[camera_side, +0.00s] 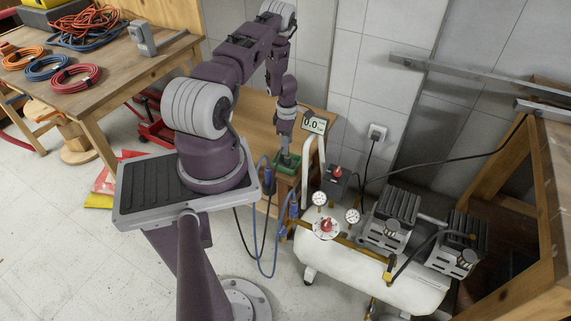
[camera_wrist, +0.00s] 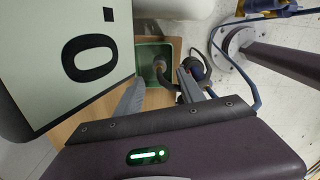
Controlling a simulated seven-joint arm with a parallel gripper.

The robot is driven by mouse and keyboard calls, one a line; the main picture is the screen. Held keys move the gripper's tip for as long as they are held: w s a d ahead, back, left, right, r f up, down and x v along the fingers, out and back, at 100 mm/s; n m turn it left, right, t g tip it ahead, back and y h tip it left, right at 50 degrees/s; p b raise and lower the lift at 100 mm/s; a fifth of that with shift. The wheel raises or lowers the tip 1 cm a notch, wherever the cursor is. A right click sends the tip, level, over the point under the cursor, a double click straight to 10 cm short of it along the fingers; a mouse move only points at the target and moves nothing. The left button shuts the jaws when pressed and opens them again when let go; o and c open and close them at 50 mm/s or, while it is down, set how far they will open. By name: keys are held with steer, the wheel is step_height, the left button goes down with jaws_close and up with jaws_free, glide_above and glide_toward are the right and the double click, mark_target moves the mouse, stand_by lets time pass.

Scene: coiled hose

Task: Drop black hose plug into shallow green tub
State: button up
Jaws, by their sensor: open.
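The green tub (camera_side: 294,168) sits on the small wooden stand, below my gripper (camera_side: 285,154). In the wrist view the tub (camera_wrist: 143,50) lies beyond the fingertips. The black hose plug (camera_wrist: 159,64) shows at the end of a short dark curved hose, in front of the tub's interior. I cannot tell whether it rests on the tub's floor. My gripper (camera_wrist: 161,77) is open, its two fingers spread to either side of the plug's line of view. The right finger partly hides the dark hose. In the side view the plug is too small to make out.
A display reading 0.0 (camera_side: 315,124) stands close beside my wrist and fills the upper left of the wrist view (camera_wrist: 75,55). A blue hose (camera_side: 270,225) hangs beside the stand. A white compressor tank (camera_side: 350,272) with gauges stands to the right.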

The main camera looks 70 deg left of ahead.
step_height(320, 180, up, 5)
steer(key=shift+r, duration=0.1)
stand_by(0.3)
steer(key=w+d+r+m+t, duration=0.1)
steer(key=w+d+r+m, duration=0.3)
steer(key=r, duration=0.5)
steer(key=w+d+r+m+h, duration=0.15)
steer(key=d+r+m, duration=0.25)
steer(key=d+r, duration=0.45)
steer(key=w+d+r+m+t+y, duration=0.1)
steer(key=w+d+r+m, duration=0.3)
steer(key=r, duration=0.6)
steer(key=s+d+r+m+t, duration=0.1)
steer(key=s+d+r+m, duration=0.2)
steer(key=d+r+m, duration=0.65)
steer(key=s+d+r+m+t, duration=0.1)
steer(key=s+d+r+m, duration=0.2)
steer(key=s+d, duration=0.3)
steer(key=s+d+r+m+t, duration=0.1)
steer(key=s+d+r+m, duration=0.3)
steer(key=s+d, duration=0.3)
steer(key=s+m, duration=0.1)
steer(key=s, duration=0.2)
steer(key=shift+s+d+t, duration=0.2)
steer(key=shift+s+t, duration=0.1)
steer(key=shift+s, duration=0.1)
